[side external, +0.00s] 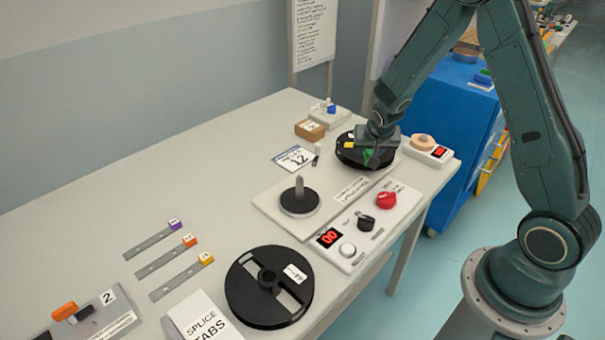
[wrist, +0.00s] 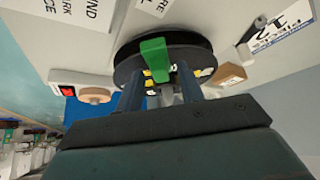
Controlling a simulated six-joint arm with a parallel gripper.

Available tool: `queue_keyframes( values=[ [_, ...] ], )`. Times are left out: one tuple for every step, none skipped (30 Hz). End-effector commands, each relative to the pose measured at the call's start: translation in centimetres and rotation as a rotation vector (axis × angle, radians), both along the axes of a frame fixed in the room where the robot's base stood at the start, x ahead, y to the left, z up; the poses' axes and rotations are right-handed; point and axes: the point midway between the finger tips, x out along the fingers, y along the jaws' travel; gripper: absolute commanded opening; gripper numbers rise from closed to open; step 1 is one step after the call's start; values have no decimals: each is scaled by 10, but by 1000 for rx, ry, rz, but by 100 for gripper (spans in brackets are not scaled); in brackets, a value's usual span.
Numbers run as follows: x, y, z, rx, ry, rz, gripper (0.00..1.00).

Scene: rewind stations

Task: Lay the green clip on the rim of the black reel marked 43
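A black reel (side external: 346,161) lies flat at the far end of the table, under my gripper (side external: 374,148). The wrist view shows this reel (wrist: 193,46) with yellow pieces and a white label; I cannot read a number on it. The green clip (wrist: 154,50) is at the reel's near rim, and it shows green below my gripper in the side view (side external: 369,157). In the wrist view my fingers stand apart on both sides of the clip, with gaps visible. I cannot tell whether the clip fully rests on the rim.
Another black reel (side external: 243,298) lies at the front; its white label is too small to read. A spindle (side external: 299,197) and a control panel with a red knob (side external: 386,200) stand between. A round tan knob (side external: 422,141) is right of the far reel, a cardboard box (side external: 309,130) left.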

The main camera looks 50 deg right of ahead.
Motion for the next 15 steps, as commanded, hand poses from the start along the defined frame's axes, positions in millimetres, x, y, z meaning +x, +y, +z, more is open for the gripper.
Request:
queue_keyframes(
  values=[
    [0,0,0,0,0,0,48],
    [0,0,0,0,0,0,50],
    [0,0,0,0,0,0,50],
    [0,0,0,0,0,0,50],
    [0,0,0,0,0,0,50],
    [0,0,0,0,0,0,50],
    [0,0,0,0,0,0,50],
    [0,0,0,0,0,0,50],
    [0,0,0,0,0,0,50],
    [0,0,0,0,0,0,50],
    [0,0,1,0,0,0,50],
    [0,0,1,0,0,0,50],
    [0,1,2,0,0,0,50],
    [0,1,2,0,0,0,50],
    [-1,1,3,0,-1,1,50]
  ],
)
